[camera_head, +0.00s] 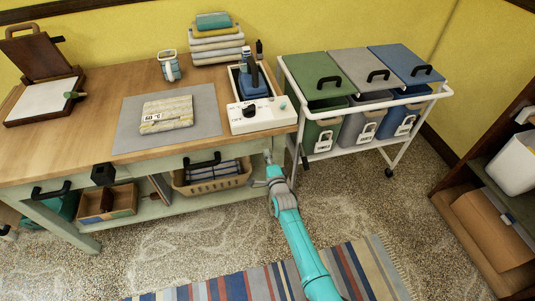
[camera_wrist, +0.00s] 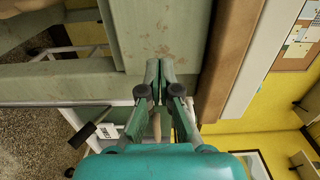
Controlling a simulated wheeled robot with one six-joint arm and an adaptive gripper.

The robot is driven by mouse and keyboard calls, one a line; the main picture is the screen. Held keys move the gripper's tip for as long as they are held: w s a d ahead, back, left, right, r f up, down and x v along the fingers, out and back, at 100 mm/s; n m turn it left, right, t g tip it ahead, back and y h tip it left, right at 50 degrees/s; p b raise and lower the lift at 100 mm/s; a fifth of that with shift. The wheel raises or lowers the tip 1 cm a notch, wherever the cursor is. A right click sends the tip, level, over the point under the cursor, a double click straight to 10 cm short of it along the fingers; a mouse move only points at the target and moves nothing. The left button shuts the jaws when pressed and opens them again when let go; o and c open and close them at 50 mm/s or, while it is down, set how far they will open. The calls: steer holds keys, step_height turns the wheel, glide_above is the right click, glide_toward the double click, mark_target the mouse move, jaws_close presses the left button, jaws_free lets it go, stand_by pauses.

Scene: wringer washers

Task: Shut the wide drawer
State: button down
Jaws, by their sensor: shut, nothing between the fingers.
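The worktable has a pale green front under its wooden top. The wide drawer front (camera_head: 232,160) is in this strip, with a black bar handle (camera_head: 202,160). I cannot tell whether it stands out from the table or sits flush. My gripper (camera_head: 268,164) is shut and empty at the right end of this front, near the table's right leg. In the wrist view the fingertips (camera_wrist: 160,70) point at a worn green panel (camera_wrist: 164,30), at or very close to it; contact is unclear. The handle is not visible in the wrist view.
A smaller handle (camera_head: 50,191) is on the table's left part. A wicker basket (camera_head: 214,178) and a wooden box (camera_head: 107,202) stand on the lower shelf. A white cart (camera_head: 300,103) with lidded bins is close on the right. A striped rug (camera_head: 250,285) lies in front.

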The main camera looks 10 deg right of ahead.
steer(key=s, duration=1)
steer(key=shift+s, duration=0.4)
steer(key=s+d+n+g, duration=0.15)
steer(key=s+n, duration=0.75)
steer(key=s, duration=2.2)
steer(key=s+r+n+g, duration=0.1)
steer(key=s+r+n, duration=0.3)
steer(key=s+r, duration=0.4)
steer(key=s+r+n, duration=0.5)
steer(key=s+r, duration=0.3)
steer(key=s, duration=0.4)
steer(key=shift+s+g, duration=0.35)
